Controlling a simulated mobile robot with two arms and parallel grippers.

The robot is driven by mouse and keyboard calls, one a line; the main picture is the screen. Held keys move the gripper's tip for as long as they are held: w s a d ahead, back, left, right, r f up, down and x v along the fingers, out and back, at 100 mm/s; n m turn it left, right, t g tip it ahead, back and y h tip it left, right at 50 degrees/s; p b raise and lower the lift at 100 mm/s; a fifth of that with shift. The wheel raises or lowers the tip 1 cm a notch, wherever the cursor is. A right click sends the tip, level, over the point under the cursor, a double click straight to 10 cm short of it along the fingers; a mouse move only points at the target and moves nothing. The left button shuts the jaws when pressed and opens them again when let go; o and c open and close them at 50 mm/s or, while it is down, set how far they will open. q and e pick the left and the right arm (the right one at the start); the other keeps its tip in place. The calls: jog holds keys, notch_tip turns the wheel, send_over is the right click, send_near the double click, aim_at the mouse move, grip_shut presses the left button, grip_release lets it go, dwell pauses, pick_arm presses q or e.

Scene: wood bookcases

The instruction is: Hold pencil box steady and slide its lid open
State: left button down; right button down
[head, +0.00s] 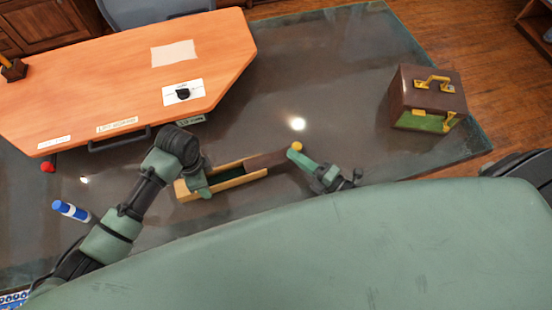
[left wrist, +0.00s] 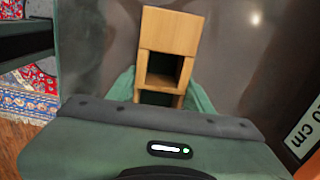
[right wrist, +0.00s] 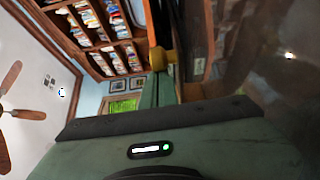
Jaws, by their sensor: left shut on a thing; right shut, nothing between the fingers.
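The pencil box (head: 222,184) is a light wooden box lying on the dark glossy tabletop, with an open dark compartment. Its brown lid (head: 266,160) sticks out past the box's right end and has a yellow knob (head: 296,146) at its far tip. My left gripper (head: 197,183) is shut on the left part of the box; in the left wrist view its fingers are on both sides of the box (left wrist: 170,30). My right gripper (head: 304,158) is shut and empty, its tips at the knob, which also shows in the right wrist view (right wrist: 162,57). I cannot tell whether they touch.
A large orange board (head: 120,80) with labels and a handle lies behind the box. A brown case (head: 412,90) with yellow fittings stands at the right. A blue and white cylinder (head: 72,211) and a red object (head: 47,166) lie at the left.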

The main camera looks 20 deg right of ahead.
pick_arm(q)
jog(key=shift+a, duration=0.1)
pick_arm(e)
jog(key=shift+d, duration=0.35)
jog(key=a, duration=0.2)
jog(key=s+a, duration=0.1)
jog(key=a, duration=0.1)
jog(key=shift+a, duration=0.25)
jog(key=v, duration=1)
jog(key=shift+w+d, duration=0.15)
jog(key=shift+d, duration=0.05)
pick_arm(q)
jog(key=c, duration=0.5)
grip_release()
